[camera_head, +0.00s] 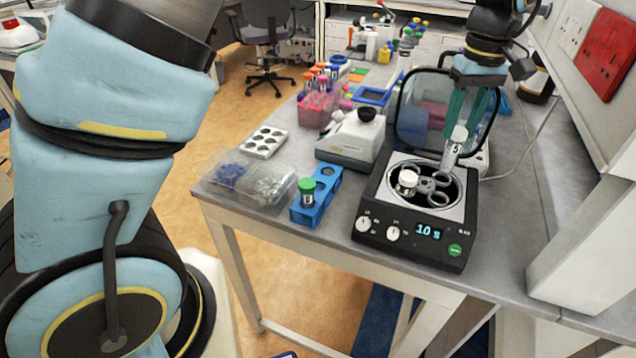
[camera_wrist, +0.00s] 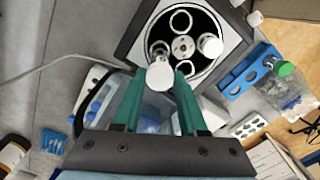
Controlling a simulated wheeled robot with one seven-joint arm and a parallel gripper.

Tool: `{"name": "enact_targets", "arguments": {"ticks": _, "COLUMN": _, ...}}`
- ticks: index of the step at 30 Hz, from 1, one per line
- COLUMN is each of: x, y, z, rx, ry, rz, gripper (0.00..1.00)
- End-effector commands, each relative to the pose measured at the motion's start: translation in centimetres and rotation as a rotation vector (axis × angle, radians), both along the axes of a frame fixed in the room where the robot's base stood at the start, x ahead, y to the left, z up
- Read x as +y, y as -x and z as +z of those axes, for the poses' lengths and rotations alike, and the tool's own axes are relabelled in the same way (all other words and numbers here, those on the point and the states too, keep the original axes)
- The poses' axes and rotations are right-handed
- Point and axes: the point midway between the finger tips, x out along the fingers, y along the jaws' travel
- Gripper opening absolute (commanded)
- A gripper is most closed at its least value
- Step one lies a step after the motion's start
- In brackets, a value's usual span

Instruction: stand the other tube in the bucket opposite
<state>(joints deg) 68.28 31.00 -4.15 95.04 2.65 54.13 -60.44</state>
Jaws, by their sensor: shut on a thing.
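The centrifuge (camera_head: 402,243) stands open on the bench, its rotor (camera_head: 425,185) showing ring-shaped buckets. One white-capped tube (camera_head: 407,179) stands in the near-left bucket; its cap also shows in the wrist view (camera_wrist: 209,45). My gripper (camera_head: 463,128) is shut on the other white-capped tube (camera_head: 452,152), slightly tilted. The tube's lower end is at or just above the bucket opposite (camera_head: 443,179); I cannot tell whether it has entered. In the wrist view the held cap (camera_wrist: 160,76) sits between my fingertips (camera_wrist: 160,84). The remaining two buckets look empty.
The raised clear lid (camera_head: 408,112) stands behind the rotor, close to my gripper. A blue rack (camera_head: 316,205) with a green-capped tube stands left of the centrifuge, beside clear boxes (camera_head: 262,190). A white device with a black knob (camera_head: 350,140) is behind. The wall is at right.

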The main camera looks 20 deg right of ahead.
Motion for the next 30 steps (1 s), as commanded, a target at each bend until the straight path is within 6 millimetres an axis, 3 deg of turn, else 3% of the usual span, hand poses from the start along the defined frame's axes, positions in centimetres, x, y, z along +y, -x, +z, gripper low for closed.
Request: {"name": "enact_targets", "arguments": {"ticks": 30, "x": -0.02, "y": 0.03, "z": -1.17, "rx": -0.001, "ry": 0.001, "rz": 0.000, "gripper": 0.06}}
